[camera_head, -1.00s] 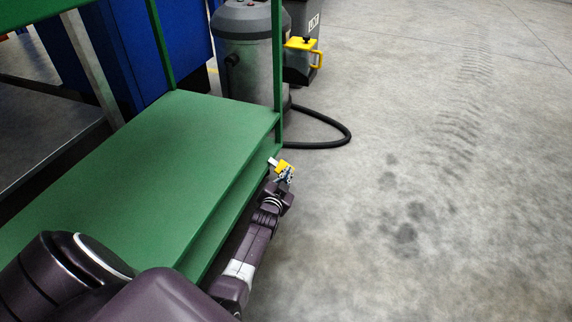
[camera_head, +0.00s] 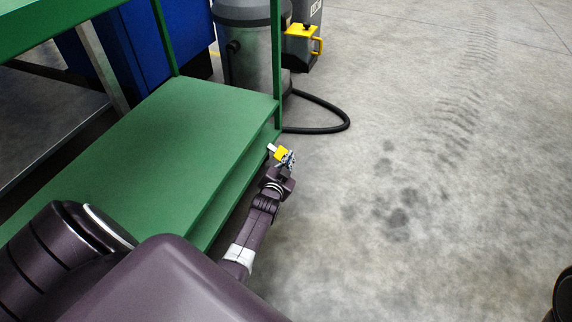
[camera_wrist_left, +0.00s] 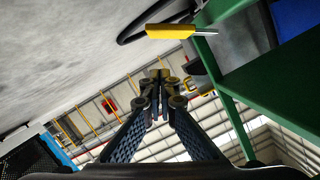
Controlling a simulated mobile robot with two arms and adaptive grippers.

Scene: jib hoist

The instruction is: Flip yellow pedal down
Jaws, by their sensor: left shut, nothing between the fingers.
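The yellow pedal (camera_head: 281,153) sits at the right end of the green cart, by its lower shelf. A short metal rod shows at its left end. The pedal also shows in the left wrist view (camera_wrist_left: 170,31), near the top, with its rod reaching toward the green frame. My left gripper (camera_head: 288,159) is right at the pedal in the head view and hides part of it. In the left wrist view my left fingers (camera_wrist_left: 160,78) are shut with nothing between them, and their tips point toward the pedal. Contact cannot be told. My right gripper is not in view.
The green cart (camera_head: 175,135) fills the left side. Behind it stand a blue cabinet (camera_head: 140,50) and a grey vacuum (camera_head: 252,50) with a black hose (camera_head: 346,118) on the floor. Concrete floor on the right is open.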

